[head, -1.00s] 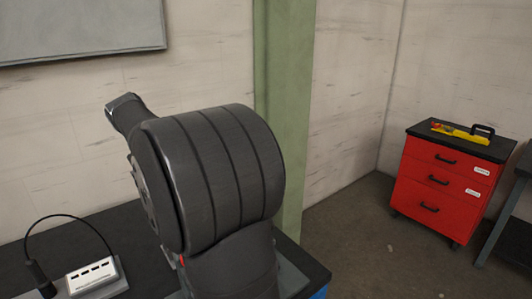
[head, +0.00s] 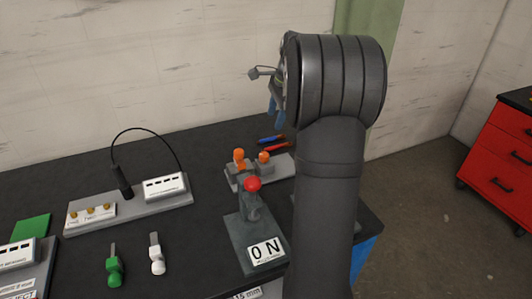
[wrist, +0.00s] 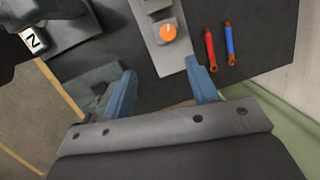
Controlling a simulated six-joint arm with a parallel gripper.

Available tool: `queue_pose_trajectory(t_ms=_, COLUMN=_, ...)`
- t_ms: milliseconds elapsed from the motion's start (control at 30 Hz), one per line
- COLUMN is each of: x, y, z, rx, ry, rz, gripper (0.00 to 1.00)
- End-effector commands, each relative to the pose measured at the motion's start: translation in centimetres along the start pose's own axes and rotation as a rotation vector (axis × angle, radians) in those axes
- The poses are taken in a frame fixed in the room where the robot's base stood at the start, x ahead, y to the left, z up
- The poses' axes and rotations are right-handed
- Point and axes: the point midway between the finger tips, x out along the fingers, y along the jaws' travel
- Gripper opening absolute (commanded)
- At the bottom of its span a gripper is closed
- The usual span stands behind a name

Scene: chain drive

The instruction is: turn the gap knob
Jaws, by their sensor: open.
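In the head view my gripper (head: 273,105) is partly hidden by my arm, above and right of the knobs.
A red and a blue rod (wrist: 210,48) (wrist: 229,45) lie beside the knob base. A red-ball lever (head: 252,184) with a "0 N" plate (head: 266,252) stands in front. Green and white keys (head: 114,265) (head: 156,255) lie left. A red cabinet (head: 497,160) stands right.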

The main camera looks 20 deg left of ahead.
Motion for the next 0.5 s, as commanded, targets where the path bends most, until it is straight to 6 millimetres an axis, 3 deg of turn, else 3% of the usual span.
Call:
queue_pose_trajectory(t_ms=33, x=0.1, y=-0.1, z=-1.2, rx=0.112, ry=-0.034, rz=-0.008, gripper=0.53)
queue_pose_trajectory(t_ms=200, x=0.2, y=-0.3, z=-3.2, rx=0.401, ry=-0.128, rz=-0.020, gripper=0.53)
queue_pose_trajectory(t_ms=367, x=0.3, y=-0.4, z=-3.9, rx=0.503, ry=-0.163, rz=-0.020, gripper=0.53)
queue_pose_trajectory(t_ms=500, x=1.6, y=-0.5, z=-3.7, rx=0.509, ry=-0.166, rz=-0.018, gripper=0.53)
